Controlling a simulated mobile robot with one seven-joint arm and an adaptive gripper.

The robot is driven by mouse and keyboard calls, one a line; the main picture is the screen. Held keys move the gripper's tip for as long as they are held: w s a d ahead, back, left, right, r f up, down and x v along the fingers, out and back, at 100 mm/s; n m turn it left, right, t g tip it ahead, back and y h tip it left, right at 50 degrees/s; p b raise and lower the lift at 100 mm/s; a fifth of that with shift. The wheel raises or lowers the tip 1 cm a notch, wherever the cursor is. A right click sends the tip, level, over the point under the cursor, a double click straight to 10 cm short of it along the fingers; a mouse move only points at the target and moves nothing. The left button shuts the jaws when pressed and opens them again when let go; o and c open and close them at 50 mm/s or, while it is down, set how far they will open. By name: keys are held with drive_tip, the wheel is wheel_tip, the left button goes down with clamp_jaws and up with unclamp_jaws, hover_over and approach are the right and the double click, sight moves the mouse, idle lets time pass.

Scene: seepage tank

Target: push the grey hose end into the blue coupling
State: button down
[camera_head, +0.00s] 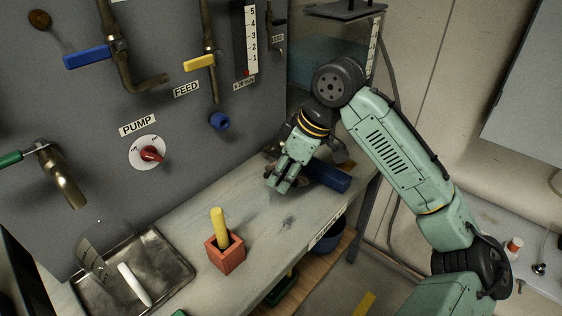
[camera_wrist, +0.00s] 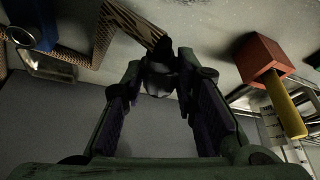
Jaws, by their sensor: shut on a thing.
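My gripper (camera_head: 279,186) is low over the far part of the bench, pointing down. In the wrist view its fingers (camera_wrist: 162,88) close on a dark piece (camera_wrist: 160,72), which looks like the grey hose end; its shape is hard to make out in shadow. In the head view my fingers hide it. The blue coupling (camera_head: 220,121) is on the grey panel under the FEED pipe, left of my gripper and apart from it. I cannot make out the coupling in the wrist view.
A red block (camera_head: 226,256) holding a yellow rod (camera_head: 218,227) and a metal tray (camera_head: 165,268) with a white rod stand nearer on the bench. Valve handles and the PUMP knob (camera_head: 151,154) stick out from the panel.

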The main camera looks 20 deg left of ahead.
sight(296, 180)
drive_tip(key=shift+w+a+f, duration=0.15)
drive_tip(key=shift+f, duration=1.55)
wheel_tip(296, 180, down, 5)
drive_tip(key=b, duration=0.4)
drive_tip(key=shift+r, duration=0.15)
drive_tip(key=c, duration=1.2)
unclamp_jaws()
drive_tip(key=shift+r, duration=0.1)
drive_tip(key=v, duration=1.2)
